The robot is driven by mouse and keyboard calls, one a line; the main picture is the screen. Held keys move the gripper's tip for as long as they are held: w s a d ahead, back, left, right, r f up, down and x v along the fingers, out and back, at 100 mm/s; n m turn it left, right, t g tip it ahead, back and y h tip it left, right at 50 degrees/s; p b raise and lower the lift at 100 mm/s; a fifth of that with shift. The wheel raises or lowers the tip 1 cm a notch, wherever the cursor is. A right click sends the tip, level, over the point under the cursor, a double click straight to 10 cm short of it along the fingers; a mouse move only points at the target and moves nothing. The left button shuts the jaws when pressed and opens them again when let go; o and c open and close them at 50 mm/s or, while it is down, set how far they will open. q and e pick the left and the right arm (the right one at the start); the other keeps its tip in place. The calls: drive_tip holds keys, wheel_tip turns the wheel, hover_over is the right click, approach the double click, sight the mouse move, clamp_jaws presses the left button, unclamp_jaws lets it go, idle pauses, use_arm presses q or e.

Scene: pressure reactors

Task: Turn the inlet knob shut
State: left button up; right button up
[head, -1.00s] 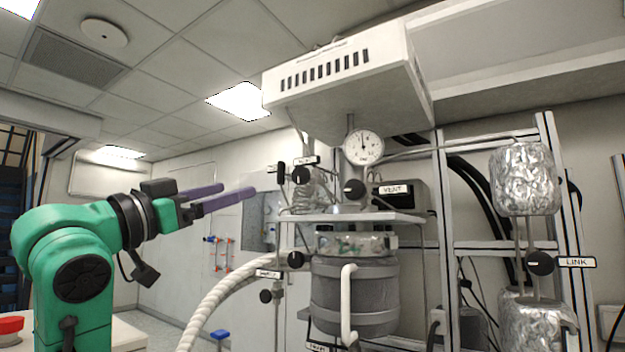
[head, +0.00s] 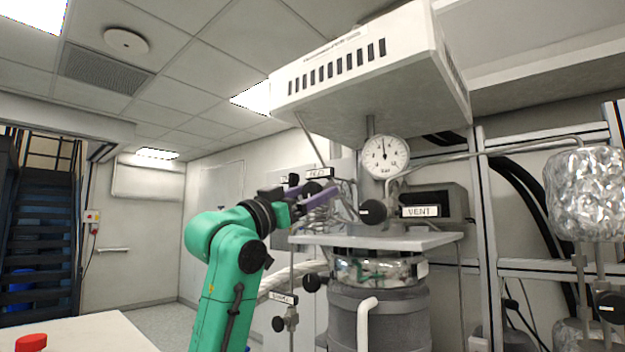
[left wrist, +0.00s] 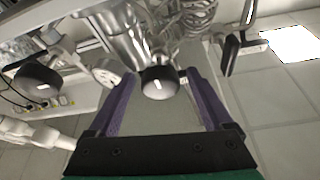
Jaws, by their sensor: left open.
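The inlet knob (head: 312,187) is a round black knob below a small white label, left of the gauge. In the head view the purple fingers partly cover it. My left gripper (head: 318,197) is open right at the knob. In the left wrist view a black knob (left wrist: 158,85) with a white mark lies between the open fingertips (left wrist: 158,76), with gaps visible on both sides. I cannot tell how deep it sits between them. My right gripper is in neither view.
The black vent knob (head: 373,211) is to the right, beside its VENT label (head: 420,211). A pressure gauge (head: 385,155) stands above. A white shelf (head: 440,240) and the grey reactor vessel (head: 400,312) are below. A lower black knob (head: 311,282) is near the hose.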

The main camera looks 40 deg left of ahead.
use_arm(q)
drive_tip(key=shift+w+r, duration=0.1)
drive_tip(key=shift+w, duration=0.1)
clamp_jaws()
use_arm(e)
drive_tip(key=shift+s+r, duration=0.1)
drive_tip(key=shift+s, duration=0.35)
